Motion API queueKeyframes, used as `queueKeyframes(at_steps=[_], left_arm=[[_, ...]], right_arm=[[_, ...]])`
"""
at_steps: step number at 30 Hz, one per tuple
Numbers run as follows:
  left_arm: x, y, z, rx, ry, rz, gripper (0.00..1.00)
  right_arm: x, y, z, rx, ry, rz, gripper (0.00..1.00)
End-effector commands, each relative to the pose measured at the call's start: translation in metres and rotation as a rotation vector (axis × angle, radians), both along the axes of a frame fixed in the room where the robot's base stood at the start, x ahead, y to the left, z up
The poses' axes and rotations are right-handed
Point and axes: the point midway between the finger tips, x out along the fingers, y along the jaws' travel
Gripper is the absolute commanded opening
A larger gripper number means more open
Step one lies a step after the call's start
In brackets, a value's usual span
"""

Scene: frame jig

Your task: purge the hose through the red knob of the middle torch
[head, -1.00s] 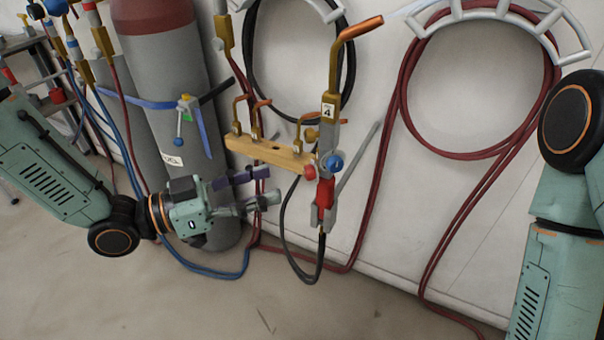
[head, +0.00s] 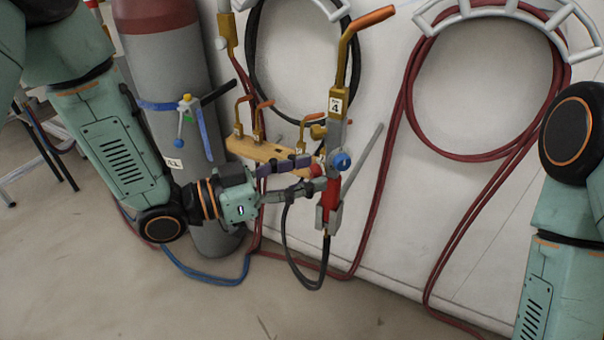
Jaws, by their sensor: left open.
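A torch (head: 336,133) with a copper tip and a tag reading 4 hangs upright by the wall in the head view. It has a red body (head: 330,188) and a blue knob (head: 342,161) on its right side. Its red knob (head: 317,171) shows only partly, on the left side. My left gripper (head: 313,173) is open, with its fingertips above and below the red knob; I cannot tell whether they touch it. Whether this torch is the middle one cannot be told from this view. My right gripper is out of view; only parts of my right arm show.
A wooden bar (head: 262,151) with several small brass tips sits just behind my left gripper. A grey cylinder (head: 170,80) stands at the left. A black hose (head: 300,275) hangs below the torch. Red hose (head: 407,100) is coiled on a wall rack at the right.

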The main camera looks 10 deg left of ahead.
Motion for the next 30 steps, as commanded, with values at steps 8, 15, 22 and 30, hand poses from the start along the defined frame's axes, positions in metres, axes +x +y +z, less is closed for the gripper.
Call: queueKeyframes(at_steps=[8, 15, 22, 30], left_arm=[[0.0005, -0.0001, 0.0003, 0.0, 0.0, 0.001, 0.46], [0.0005, 0.0, 0.0002, 0.0, 0.0, 0.001, 0.26], [0.0004, 0.0, 0.0001, 0.0, 0.0, 0.001, 0.06], [0.0004, 0.0, -0.0001, 0.002, -0.003, 0.001, 0.0]], right_arm=[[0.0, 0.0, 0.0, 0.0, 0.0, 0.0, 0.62], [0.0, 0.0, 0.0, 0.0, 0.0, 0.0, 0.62], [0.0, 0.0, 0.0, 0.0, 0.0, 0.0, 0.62], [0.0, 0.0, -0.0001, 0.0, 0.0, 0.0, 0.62]])
